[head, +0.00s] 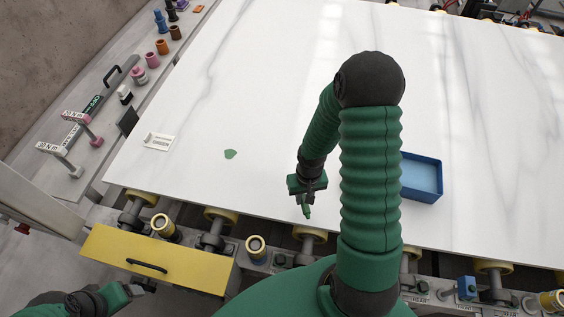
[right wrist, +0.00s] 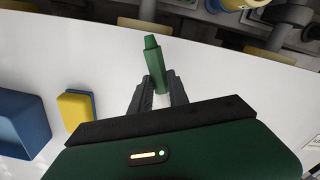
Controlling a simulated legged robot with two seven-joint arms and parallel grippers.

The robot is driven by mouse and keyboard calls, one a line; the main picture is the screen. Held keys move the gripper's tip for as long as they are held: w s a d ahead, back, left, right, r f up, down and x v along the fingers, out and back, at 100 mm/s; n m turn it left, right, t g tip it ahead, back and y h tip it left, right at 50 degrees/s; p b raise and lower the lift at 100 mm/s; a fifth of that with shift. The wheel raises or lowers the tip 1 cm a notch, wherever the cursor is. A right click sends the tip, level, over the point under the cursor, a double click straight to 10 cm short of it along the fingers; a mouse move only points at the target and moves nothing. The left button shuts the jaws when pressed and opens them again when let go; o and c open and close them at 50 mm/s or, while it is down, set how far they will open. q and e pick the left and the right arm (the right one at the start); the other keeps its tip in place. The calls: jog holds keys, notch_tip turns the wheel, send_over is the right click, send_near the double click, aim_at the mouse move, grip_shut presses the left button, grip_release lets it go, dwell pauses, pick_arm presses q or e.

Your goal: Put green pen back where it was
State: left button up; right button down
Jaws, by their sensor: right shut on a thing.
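The green pen (right wrist: 153,62) is held between the two dark fingers of my right gripper (right wrist: 158,92), its narrower end pointing away from the palm. In the head view the pen (head: 306,209) hangs below my right gripper (head: 307,193), close to the slab's front edge. I cannot tell whether it touches the white marble slab (head: 240,100). A green mark (head: 230,154) lies on the slab to the left of the pen. My left gripper (head: 140,289) is low at the left, beside the yellow drawer; its fingers are too small to read.
A blue tray (head: 437,180) sits on the slab right of my arm. A yellow block (right wrist: 76,107) lies beside it. A white card (head: 158,141) lies near the slab's left edge. Stamps and small bottles (head: 152,60) line the left ledge. The yellow drawer (head: 155,262) is below the front edge.

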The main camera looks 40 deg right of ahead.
jog(key=shift+w+r+p, duration=0.2)
jog(key=shift+w+p, duration=0.15)
jog(key=shift+w, duration=0.75)
jog(key=w, duration=0.1)
jog(key=w+d, duration=0.1)
jog(key=w+d+p, duration=0.1)
jog(key=w, duration=0.1)
jog(key=p, duration=0.1)
send_over(289, 171)
jog(key=shift+s+d+f, duration=0.15)
jog(key=shift+f, duration=0.75)
jog(key=f, duration=0.1)
jog(key=f+p, duration=0.1)
jog(key=shift+a+f, duration=0.3)
jog(key=shift+f, duration=0.15)
jog(key=c, duration=1.6)
grip_release()
jog(key=shift+d+f, duration=0.1)
jog(key=shift+f, duration=0.1)
jog(key=shift+c, duration=0.2)
jog(key=o, duration=0.4)
jog(key=shift+d, duration=0.2)
pick_arm(q)
jog(key=v, duration=0.2)
jog(key=w+v, duration=0.1)
jog(key=v, duration=0.1)
jog(key=shift+s+r, duration=0.1)
jog(key=shift+a, duration=0.1)
pick_arm(e)
jog(key=shift+a, duration=0.15)
